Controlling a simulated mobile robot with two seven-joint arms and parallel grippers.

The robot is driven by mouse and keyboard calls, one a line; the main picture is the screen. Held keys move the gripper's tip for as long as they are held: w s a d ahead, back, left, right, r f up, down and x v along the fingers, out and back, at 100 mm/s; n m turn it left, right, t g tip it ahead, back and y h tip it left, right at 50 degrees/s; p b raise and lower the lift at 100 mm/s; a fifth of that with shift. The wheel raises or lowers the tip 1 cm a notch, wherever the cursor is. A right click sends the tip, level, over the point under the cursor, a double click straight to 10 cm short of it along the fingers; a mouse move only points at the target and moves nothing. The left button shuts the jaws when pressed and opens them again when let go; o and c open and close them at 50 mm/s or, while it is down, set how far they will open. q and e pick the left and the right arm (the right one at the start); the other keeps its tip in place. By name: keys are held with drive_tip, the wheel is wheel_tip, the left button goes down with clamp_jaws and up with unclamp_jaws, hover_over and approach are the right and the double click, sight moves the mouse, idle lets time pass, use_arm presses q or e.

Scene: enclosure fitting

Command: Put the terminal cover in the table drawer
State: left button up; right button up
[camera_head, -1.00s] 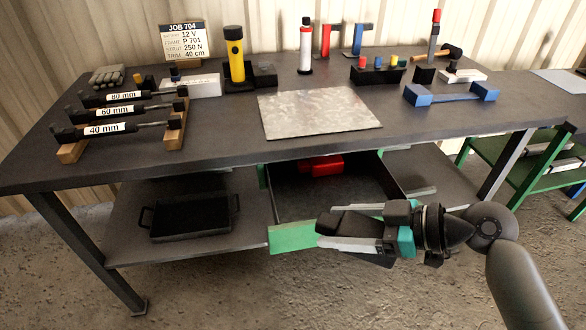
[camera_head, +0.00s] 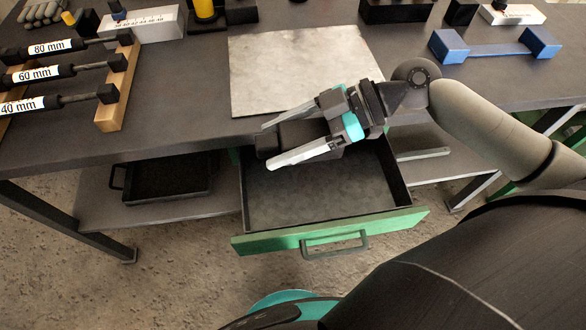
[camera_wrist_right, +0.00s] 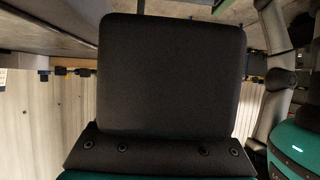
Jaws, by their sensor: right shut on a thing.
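The terminal cover, a dark flat-sided piece (camera_head: 290,138), is between the fingers of my right gripper (camera_head: 268,146). In the right wrist view the black cover (camera_wrist_right: 172,75) fills the middle. In the head view the gripper and cover appear above the back of the drawer, by the table's front edge. I cannot tell their exact height. The table drawer (camera_head: 330,231) is pulled out, with a green front and a grey handle. The visible part of its floor is bare; its back is hidden by the gripper and tabletop. My left gripper is out of view.
A metal sheet (camera_head: 290,70) lies on the table (camera_head: 185,95). Labelled tools (camera_head: 50,74) rest on wooden racks at left. A blue bracket (camera_head: 495,48) stands at right. A black tray (camera_head: 165,181) sits on the lower shelf. The space above the drawer's front half is clear.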

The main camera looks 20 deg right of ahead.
wheel_tip(320, 180, down, 5)
drive_tip(key=b, duration=0.4)
hover_over(286, 198)
wheel_tip(286, 198, down, 8)
drive_tip(key=shift+f, duration=0.1)
drive_tip(key=shift+f+b, duration=0.65)
drive_tip(key=shift+f, duration=1.2)
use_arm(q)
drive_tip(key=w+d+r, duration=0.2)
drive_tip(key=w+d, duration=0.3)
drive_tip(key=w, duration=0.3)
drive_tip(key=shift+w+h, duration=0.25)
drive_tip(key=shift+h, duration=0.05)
use_arm(e)
drive_tip(key=shift+f, duration=0.45)
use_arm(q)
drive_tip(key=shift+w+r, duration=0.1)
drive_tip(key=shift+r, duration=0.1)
use_arm(e)
drive_tip(key=o, duration=1.4)
drive_tip(key=shift+f, duration=0.1)
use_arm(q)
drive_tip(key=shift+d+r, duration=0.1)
